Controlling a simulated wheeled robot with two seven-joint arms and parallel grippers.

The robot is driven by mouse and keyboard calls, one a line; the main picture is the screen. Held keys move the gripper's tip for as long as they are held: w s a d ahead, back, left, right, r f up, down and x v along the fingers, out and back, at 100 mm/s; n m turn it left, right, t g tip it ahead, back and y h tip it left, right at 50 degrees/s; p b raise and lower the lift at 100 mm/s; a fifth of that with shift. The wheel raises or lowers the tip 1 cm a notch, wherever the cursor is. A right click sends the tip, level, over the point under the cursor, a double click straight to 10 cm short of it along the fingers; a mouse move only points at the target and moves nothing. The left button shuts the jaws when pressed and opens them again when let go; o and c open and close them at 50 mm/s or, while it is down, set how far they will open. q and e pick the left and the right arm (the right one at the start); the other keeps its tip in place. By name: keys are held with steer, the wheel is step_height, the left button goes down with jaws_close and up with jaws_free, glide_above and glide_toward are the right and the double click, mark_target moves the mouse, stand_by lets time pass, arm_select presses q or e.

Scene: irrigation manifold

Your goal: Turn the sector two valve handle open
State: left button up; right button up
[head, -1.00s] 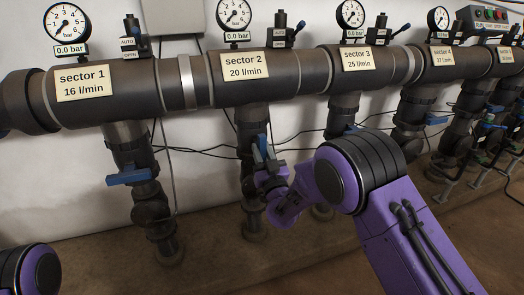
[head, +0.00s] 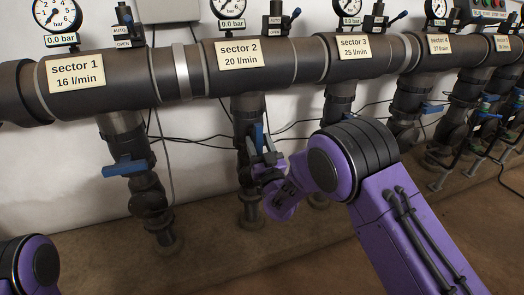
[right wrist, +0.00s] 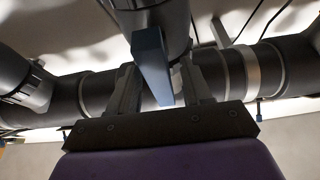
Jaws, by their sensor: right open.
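The sector two valve handle (head: 258,136) is a blue lever on the vertical pipe below the "sector 2, 20 l/min" label (head: 239,53). It stands upright, roughly in line with its pipe. My right gripper (head: 266,158) is open at the handle. In the right wrist view the blue handle (right wrist: 152,66) lies between the two fingers of the right gripper (right wrist: 160,78), with a gap to the right finger; contact with the left finger cannot be told. In the head view the fingers partly cover the handle's lower part. My left gripper is out of view.
The sector 1 valve handle (head: 124,168) is blue and lies crosswise to its pipe. The thick manifold pipe (head: 300,60) runs above. The sector 2 gauge (head: 230,6) sits above its label, beside an auto/open switch (head: 278,20). Thin cables hang behind the pipes.

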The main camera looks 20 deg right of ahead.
steer(key=p+v, duration=0.1)
steer(key=v, duration=0.8)
steer(key=shift+s, duration=0.3)
steer(key=shift+f, duration=0.1)
steer(key=s+d+f+m+g+h, duration=0.1)
steer(key=s+d+f+g, duration=0.2)
steer(key=f, duration=0.4)
steer(key=s+d+f+m+g+h, duration=0.1)
steer(key=s+d+f+m+g, duration=0.1)
steer(key=s+f+g, duration=0.4)
steer(key=s+d+f+m+g+h, duration=0.1)
steer(key=s+d+f, duration=0.15)
steer(key=f, duration=0.45)
steer(key=s+d+f+m+g, duration=0.1)
steer(key=s+f+g, duration=0.25)
steer(key=s, duration=0.55)
steer(key=s+d+f+m+g+h, duration=0.1)
steer(key=s+f+g, duration=0.25)
steer(key=s, duration=0.55)
steer(key=s+d+f+m+g, duration=0.1)
steer(key=s+f+g, duration=0.3)
steer(key=s, duration=0.5)
step_height(320, 180, up, 29)
steer(key=w+t+p, duration=0.1)
steer(key=p, duration=2.9)
steer(key=shift+t, duration=0.4)
